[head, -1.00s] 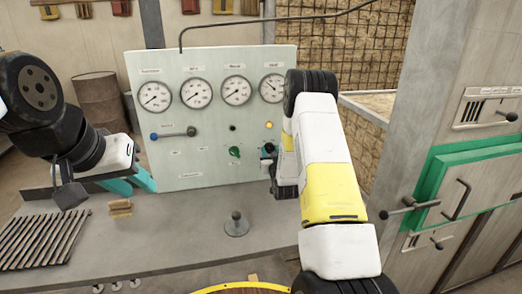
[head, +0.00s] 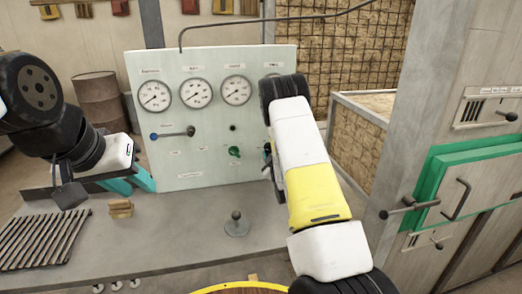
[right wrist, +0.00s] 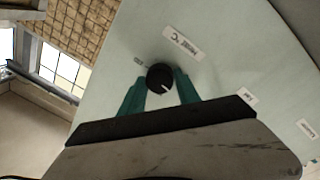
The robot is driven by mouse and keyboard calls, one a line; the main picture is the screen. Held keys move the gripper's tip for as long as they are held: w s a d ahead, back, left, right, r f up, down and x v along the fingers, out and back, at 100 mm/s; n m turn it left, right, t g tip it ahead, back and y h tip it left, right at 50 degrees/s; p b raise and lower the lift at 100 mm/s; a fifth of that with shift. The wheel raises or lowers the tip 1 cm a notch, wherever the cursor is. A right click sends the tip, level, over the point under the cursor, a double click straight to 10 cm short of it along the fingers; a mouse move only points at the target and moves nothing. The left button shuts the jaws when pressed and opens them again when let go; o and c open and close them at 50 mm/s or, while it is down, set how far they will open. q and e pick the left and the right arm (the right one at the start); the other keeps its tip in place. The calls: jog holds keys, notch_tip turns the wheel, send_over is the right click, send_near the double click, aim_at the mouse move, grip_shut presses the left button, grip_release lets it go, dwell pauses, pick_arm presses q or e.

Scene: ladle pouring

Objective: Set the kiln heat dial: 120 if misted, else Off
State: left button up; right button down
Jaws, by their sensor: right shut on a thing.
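The pale panel (head: 215,115) stands behind the bench, with gauges and controls. A black round dial (right wrist: 160,77) with a white pointer mark shows in the right wrist view; its small labels are not readable. The teal fingers of my right gripper (right wrist: 160,92) are shut on this dial from both sides. In the head view my right arm covers most of the dial and gripper. A green knob (head: 234,152) sits left of the arm on the panel. My left gripper (head: 134,184) is open and empty above the bench, left of the panel.
A blue-tipped lever (head: 176,133) is on the panel. A green-framed door (head: 460,180) with handles is at right.

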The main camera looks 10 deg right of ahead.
jog(key=shift+f+n, duration=0.1)
jog(key=shift+n, duration=0.8)
jog(key=c, duration=0.9)
grip_release()
jog(key=shift+s, duration=0.1)
jog(key=s, duration=0.7)
jog(key=shift+s+f, duration=0.15)
jog(key=shift+s, duration=0.2)
